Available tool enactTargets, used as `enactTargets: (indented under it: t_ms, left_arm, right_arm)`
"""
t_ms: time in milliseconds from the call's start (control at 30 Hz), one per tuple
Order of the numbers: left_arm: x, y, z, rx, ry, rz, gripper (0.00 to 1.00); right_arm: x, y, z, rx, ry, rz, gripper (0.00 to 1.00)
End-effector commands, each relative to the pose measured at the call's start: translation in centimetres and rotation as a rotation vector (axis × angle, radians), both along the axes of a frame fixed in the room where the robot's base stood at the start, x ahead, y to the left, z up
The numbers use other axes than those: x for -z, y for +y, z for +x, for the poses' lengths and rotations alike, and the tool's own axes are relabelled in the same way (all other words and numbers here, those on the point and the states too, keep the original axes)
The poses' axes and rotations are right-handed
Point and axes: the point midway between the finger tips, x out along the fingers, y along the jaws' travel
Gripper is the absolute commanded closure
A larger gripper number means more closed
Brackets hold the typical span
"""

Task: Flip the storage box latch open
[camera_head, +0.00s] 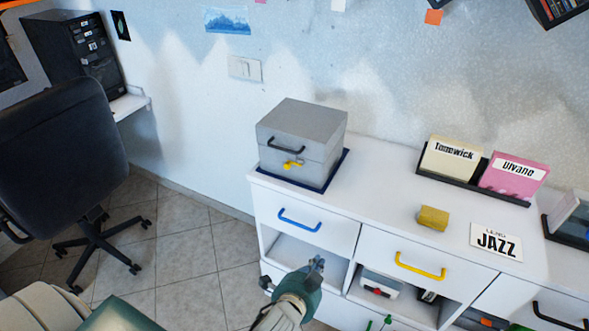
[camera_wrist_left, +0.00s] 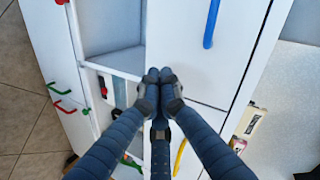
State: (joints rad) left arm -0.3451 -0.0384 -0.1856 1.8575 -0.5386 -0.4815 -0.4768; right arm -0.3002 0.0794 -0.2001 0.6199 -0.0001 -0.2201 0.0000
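The grey storage box (camera_head: 301,138) sits on a dark blue mat (camera_head: 330,181) at the left end of the white cabinet top. Its lid is down and has a black handle (camera_head: 286,145) on the front. A small yellow latch (camera_head: 291,164) is on the box front below the handle; its exact position is too small to tell. My left gripper (camera_head: 317,264) is below and in front of the box, before the cabinet's drawers, apart from the latch. In the left wrist view its fingertips (camera_wrist_left: 159,76) are together with nothing between them. My right gripper is not in view.
The white cabinet has a drawer with a blue handle (camera_head: 300,220), one with a yellow handle (camera_head: 420,266), and open compartments below. A yellow block (camera_head: 433,217), a JAZZ card (camera_head: 497,241) and a disc rack stand right of the box. A black chair (camera_head: 62,150) is at left.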

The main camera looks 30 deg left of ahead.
Motion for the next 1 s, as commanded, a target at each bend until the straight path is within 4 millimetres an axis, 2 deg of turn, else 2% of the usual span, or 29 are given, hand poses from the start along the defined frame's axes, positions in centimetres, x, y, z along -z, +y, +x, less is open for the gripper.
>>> enactTargets:
  t_ms: [33,100,200,300,400,567,867,1000]
  left_arm:
    - [-4.0,0.6,0.8,-0.008,-0.066,0.036,1.00]
    - [-9.0,1.7,1.5,-0.021,-0.142,0.092,1.00]
    - [-15.1,3.2,1.6,-0.049,-0.232,0.162,1.00]
    - [-19.5,4.5,1.2,-0.077,-0.295,0.211,1.00]
    - [-22.2,5.4,0.7,-0.096,-0.331,0.243,1.00]
    - [-23.6,5.8,0.5,-0.108,-0.351,0.260,1.00]
    - [-23.6,5.8,0.6,-0.107,-0.352,0.260,1.00]
    - [-23.6,6.0,1.6,-0.106,-0.353,0.260,1.00]
  right_arm:
    - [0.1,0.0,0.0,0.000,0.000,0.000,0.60]
    - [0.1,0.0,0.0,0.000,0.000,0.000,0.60]
    - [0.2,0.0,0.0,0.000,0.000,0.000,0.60]
    - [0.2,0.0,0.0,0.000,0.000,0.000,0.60]
    - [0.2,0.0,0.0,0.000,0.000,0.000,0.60]
    - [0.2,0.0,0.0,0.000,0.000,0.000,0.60]
    - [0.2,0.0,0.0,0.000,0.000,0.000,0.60]
    - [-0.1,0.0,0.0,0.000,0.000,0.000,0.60]
